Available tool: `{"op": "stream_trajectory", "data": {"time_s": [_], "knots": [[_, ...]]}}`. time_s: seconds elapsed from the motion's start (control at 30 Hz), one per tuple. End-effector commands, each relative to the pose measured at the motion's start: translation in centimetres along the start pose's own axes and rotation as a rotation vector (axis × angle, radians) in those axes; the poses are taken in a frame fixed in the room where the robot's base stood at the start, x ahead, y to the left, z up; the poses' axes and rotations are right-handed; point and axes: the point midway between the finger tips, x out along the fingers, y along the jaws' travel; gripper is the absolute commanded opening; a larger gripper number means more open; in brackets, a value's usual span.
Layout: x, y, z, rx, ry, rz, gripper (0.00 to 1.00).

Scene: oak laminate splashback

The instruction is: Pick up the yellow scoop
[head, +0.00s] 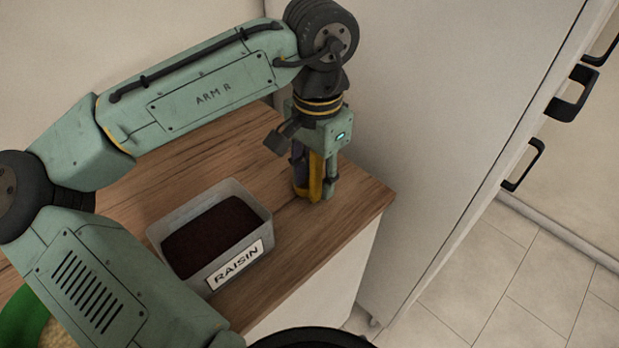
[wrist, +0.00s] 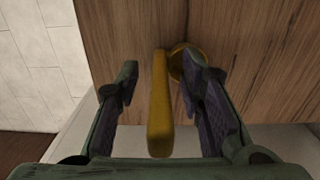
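The yellow scoop (head: 316,178) stands on the wooden counter near its right end, handle pointing up. In the wrist view its handle (wrist: 160,105) runs between the two fingers of my gripper (wrist: 160,76), and its round part shows at the counter, partly hidden by the right finger. Gaps show between the handle and both fingers, the right one narrower. My gripper (head: 315,188) points down over the scoop in the head view and is open around the handle.
A grey bin (head: 260,213) labelled RAISIN, filled with dark contents, stands left of the scoop on the counter (head: 345,208). A green-rimmed container (head: 22,318) is at the lower left. A tall white panel (head: 430,120) rises close on the right, with black handles beyond.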

Motion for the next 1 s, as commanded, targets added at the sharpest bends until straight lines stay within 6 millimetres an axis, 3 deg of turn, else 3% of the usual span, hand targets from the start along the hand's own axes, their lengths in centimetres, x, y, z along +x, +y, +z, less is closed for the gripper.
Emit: {"op": "stream_trajectory", "data": {"time_s": [0.27, 0.8, 1.0], "knots": [[0.47, 0.01, 0.0, 0.001, 0.0, 0.0, 0.35], [0.43, 0.0, 0.0, 0.0, 0.0, 0.0, 0.0], [0.42, 0.0, 0.0, 0.0, 0.0, 0.0, 0.0]]}}
